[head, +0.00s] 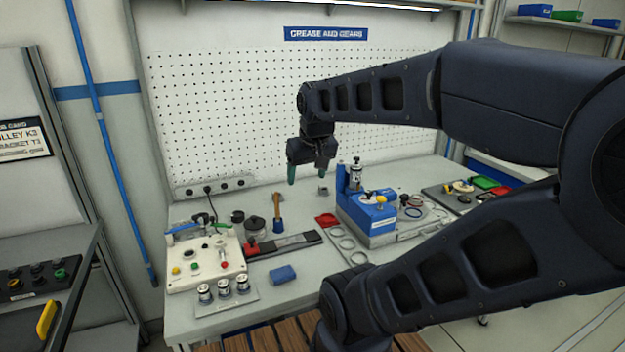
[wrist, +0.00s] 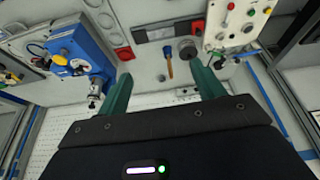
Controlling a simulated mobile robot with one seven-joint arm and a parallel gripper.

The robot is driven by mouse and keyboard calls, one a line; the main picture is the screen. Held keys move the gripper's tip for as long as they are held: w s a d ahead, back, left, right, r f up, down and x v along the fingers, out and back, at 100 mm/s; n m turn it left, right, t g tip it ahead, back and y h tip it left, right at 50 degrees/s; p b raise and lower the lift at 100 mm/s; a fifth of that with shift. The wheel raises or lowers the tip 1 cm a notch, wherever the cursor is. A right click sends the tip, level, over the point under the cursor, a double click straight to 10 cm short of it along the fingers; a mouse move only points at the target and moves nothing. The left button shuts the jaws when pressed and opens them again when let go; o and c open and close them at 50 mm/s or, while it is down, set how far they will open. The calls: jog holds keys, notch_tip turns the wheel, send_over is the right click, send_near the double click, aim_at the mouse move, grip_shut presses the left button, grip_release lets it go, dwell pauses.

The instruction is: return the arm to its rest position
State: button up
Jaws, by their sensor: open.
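My gripper (head: 308,172) hangs pointing down above the back part of the workbench, in front of the white pegboard. Its two green fingers are apart with nothing between them, and they also show in the wrist view (wrist: 160,92). The bench top lies below the fingertips with a visible gap. My dark arm reaches in from the right and covers part of the bench's right side in the head view.
A blue press fixture (head: 367,213) stands right of the gripper. A wooden-handled brush (head: 277,212) stands to its left. A white control box (head: 205,262), a blue block (head: 283,274) and a dark tray (head: 292,243) sit on the bench (head: 290,298). The pegboard (head: 230,110) rises behind.

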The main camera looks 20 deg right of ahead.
jog(key=shift+s+d+f, duration=0.15)
jog(key=shift+s+f, duration=0.1)
jog(key=shift+s, duration=0.3)
jog(key=shift+s+d+f, duration=0.1)
jog(key=shift+s+f, duration=0.15)
jog(key=shift+s, duration=0.3)
dwell(0.6)
